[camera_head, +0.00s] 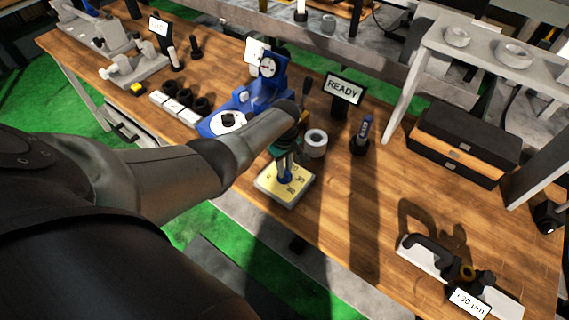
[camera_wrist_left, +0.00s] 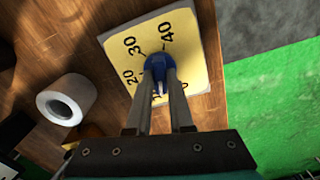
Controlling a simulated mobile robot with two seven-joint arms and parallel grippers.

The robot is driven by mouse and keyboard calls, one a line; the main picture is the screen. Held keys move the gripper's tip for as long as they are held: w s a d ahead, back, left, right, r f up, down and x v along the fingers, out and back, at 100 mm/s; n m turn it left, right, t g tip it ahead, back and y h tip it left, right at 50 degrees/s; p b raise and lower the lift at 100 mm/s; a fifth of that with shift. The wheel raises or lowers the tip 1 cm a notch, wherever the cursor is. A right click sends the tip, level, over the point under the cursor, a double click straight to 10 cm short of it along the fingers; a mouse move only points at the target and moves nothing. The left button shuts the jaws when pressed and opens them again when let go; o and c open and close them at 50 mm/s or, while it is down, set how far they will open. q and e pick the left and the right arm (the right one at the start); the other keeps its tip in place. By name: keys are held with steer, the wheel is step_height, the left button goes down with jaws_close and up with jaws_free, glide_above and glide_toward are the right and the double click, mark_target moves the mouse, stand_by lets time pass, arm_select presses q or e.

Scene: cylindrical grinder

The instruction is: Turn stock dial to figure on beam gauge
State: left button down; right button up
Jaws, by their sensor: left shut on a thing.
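The stock dial is a pale yellow plate (camera_head: 270,185) with a blue knob (camera_head: 286,172) at its middle, near the table's front edge. In the left wrist view the plate (camera_wrist_left: 190,60) shows 20, 30 and 40; other figures are partly hidden by the fingers. My left gripper (camera_wrist_left: 158,88) is shut on the blue knob (camera_wrist_left: 160,62) from above. Which figure the knob points at cannot be told. My right gripper is not in view.
A white roll (camera_head: 315,143) stands close behind the dial. A READY sign (camera_head: 343,90) and a blue-handled tool in a black holder (camera_head: 361,135) are farther back. A black case (camera_head: 465,145) and a snap gauge on a white plate (camera_head: 460,275) lie right. Bare table lies between.

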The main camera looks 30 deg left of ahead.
arm_select(q)
steer(key=m, duration=0.6)
steer(key=shift+m+p, duration=0.3)
steer(key=shift+p, duration=0.05)
steer(key=m, duration=0.3)
steer(key=shift+m, duration=0.3)
steer(key=m, duration=0.3)
steer(key=shift+m, duration=0.3)
steer(key=m, duration=1.3)
steer(key=shift+b, duration=0.3)
steer(key=c, duration=0.8)
jaws_free()
